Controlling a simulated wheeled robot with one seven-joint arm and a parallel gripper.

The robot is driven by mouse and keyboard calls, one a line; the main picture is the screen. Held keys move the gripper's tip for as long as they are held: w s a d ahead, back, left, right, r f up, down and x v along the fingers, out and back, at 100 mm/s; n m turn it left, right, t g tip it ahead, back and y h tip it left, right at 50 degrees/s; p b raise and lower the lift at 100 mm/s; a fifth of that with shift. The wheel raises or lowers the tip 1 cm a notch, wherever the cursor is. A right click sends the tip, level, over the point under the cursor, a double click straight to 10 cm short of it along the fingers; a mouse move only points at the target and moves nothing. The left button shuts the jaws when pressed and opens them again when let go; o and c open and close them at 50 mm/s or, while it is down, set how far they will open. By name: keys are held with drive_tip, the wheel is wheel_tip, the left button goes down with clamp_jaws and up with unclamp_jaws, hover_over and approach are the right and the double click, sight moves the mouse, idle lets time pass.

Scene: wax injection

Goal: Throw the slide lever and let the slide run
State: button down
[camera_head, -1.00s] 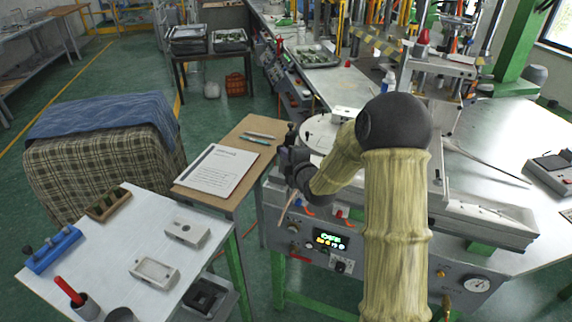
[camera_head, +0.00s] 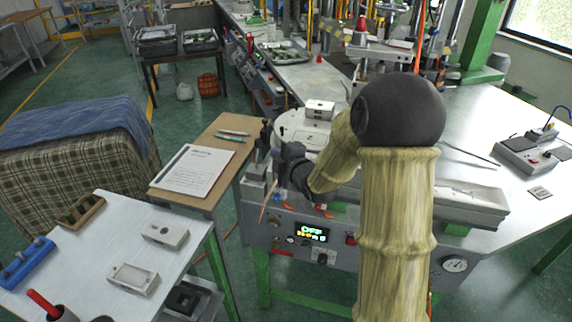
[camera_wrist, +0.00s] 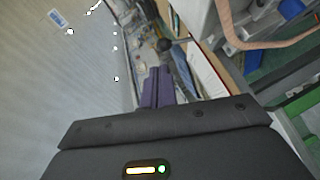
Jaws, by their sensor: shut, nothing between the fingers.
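My gripper (camera_head: 280,178) is at the left front corner of the machine, beside its front panel. In the wrist view its fingers (camera_wrist: 157,88) are together with nothing between them. A dark ball knob (camera_wrist: 163,45) on a thin rod shows just beyond the fingertips; it looks like the slide lever. I cannot tell whether the fingers touch it. In the head view my wrist and arm hide much of this corner, so the lever's position is not clear there. The slide itself cannot be made out. A white block (camera_head: 320,110) sits on the machine top.
The front panel has a lit display (camera_head: 312,233) with green and yellow text. A wooden stand (camera_head: 222,160) with a printed sheet (camera_head: 192,170) is close on the left. A white table (camera_head: 190,268) with moulds stands nearer. A tan hose (camera_wrist: 262,43) crosses the wrist view.

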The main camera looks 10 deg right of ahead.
drive_tip(key=v, duration=0.3)
drive_tip(key=b+v, duration=0.1)
drive_tip(key=v, duration=0.1)
drive_tip(key=shift+s+a+r, duration=0.1)
drive_tip(key=shift+s+r, duration=0.25)
drive_tip(key=shift+r, duration=0.15)
drive_tip(key=shift+w, duration=0.1)
drive_tip(key=s+f+m+g+h+p, duration=0.1)
drive_tip(key=s+m+g+h+p, duration=0.1)
drive_tip(key=s+m+g, duration=0.4)
drive_tip(key=s+d+f+m+g+h+p, duration=0.1)
drive_tip(key=s+m+g+p, duration=0.4)
drive_tip(key=s+m, duration=0.7)
drive_tip(key=s+f+g+h, duration=0.1)
drive_tip(key=s, duration=0.3)
drive_tip(key=shift+s+d+m+h, duration=0.25)
drive_tip(key=shift+d+m+h, duration=0.05)
drive_tip(key=shift+d, duration=0.05)
drive_tip(key=shift+w+f, duration=0.1)
idle(1.4)
